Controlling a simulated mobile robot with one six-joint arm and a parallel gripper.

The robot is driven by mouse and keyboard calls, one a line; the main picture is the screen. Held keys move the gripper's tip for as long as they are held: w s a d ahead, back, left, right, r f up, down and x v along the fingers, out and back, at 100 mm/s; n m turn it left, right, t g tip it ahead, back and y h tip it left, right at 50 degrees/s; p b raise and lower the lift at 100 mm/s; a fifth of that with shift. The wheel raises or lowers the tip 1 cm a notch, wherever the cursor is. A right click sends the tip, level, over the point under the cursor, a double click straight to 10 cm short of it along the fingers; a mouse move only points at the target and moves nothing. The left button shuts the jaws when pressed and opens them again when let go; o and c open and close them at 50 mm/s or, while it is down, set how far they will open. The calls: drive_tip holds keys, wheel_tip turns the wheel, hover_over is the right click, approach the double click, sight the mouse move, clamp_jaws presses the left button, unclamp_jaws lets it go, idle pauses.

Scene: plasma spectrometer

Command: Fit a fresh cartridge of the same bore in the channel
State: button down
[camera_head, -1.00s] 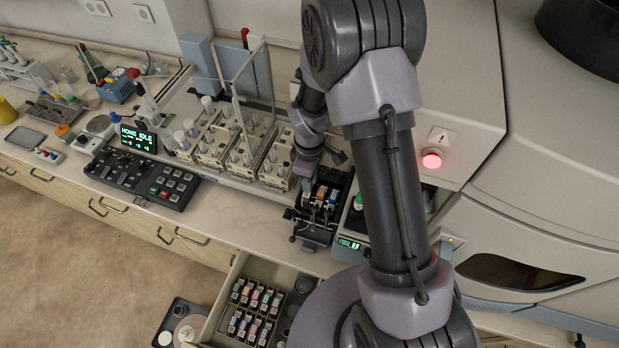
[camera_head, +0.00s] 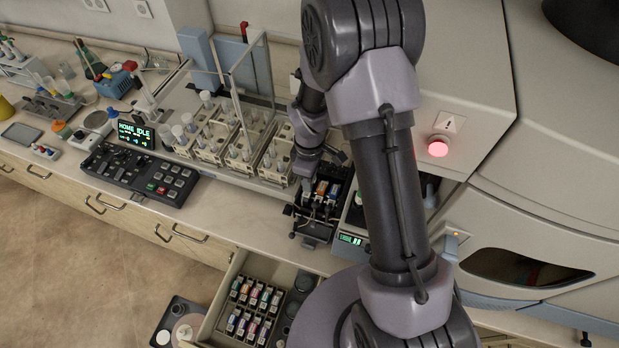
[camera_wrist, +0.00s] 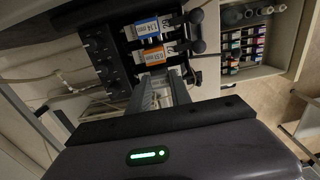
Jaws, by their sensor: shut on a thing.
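The pump head (camera_head: 318,212), a black block with cartridges and levers, sits on the bench by my arm. In the wrist view, it bears a blue-marked cartridge (camera_wrist: 146,28) and an orange-marked cartridge (camera_wrist: 152,54), side by side. Black lever knobs (camera_wrist: 197,46) stick out on their right. My gripper (camera_wrist: 160,82) is shut on a pale cartridge (camera_wrist: 157,72) beside the orange one; its print is unreadable, and whether it is seated cannot be told. An open drawer (camera_head: 222,303) below holds two rows of spare cartridges (camera_head: 254,300), also in the wrist view (camera_wrist: 245,48).
Sample racks (camera_head: 235,140) with bottles and clear panels stand left of the pump. A control keypad (camera_head: 140,172) and display (camera_head: 136,135) are further left. A spectrometer cabinet with a lit red button (camera_head: 437,147) is on the right. Bench front left of the pump is clear.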

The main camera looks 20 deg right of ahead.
drive_tip(key=shift+s+f, duration=0.1)
drive_tip(key=shift+f, duration=0.05)
drive_tip(key=c, duration=1.1)
unclamp_jaws()
